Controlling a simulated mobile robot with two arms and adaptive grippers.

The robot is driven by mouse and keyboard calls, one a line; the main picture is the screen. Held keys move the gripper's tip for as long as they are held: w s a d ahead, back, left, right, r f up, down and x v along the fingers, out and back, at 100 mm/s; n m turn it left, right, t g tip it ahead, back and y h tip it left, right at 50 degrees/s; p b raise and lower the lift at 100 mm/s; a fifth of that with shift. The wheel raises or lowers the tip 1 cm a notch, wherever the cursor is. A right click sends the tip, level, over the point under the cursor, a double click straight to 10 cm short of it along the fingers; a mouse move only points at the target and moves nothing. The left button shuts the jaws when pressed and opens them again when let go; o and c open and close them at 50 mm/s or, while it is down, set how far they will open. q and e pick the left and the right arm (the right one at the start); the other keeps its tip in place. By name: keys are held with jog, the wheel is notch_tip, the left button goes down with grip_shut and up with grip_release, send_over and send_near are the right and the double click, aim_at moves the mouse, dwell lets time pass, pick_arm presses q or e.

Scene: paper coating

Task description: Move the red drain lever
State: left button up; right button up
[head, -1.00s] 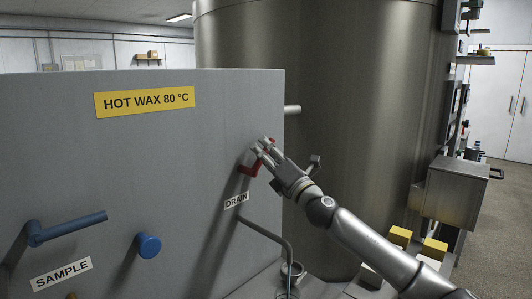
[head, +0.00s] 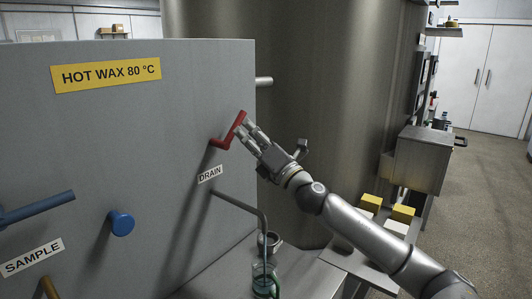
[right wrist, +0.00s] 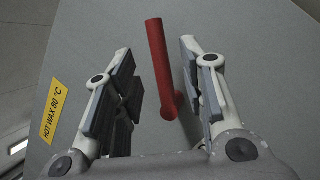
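The red drain lever (head: 237,125) sits on the grey panel above the DRAIN label (head: 210,174). It slants up and to the right from its pivot. My right gripper (head: 245,132) is at the lever, its fingertips just right of and partly over it in the head view. In the right wrist view the red lever (right wrist: 160,62) shows between two spread fingers, with a gap on each side, closer to the right finger. The right gripper is open and holds nothing. My left gripper is out of view.
The grey panel (head: 150,120) carries a blue SAMPLE lever (head: 38,207) and a blue knob (head: 121,223). A bent drain pipe (head: 240,205) ends above a glass vessel (head: 265,283) with a green handle. A large metal tank (head: 300,80) stands behind. Yellow blocks (head: 403,213) lie on a right-hand ledge.

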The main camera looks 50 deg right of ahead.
jog(key=v, duration=0.6)
jog(key=shift+s, duration=0.25)
jog(key=shift+f, duration=0.15)
dwell(0.3)
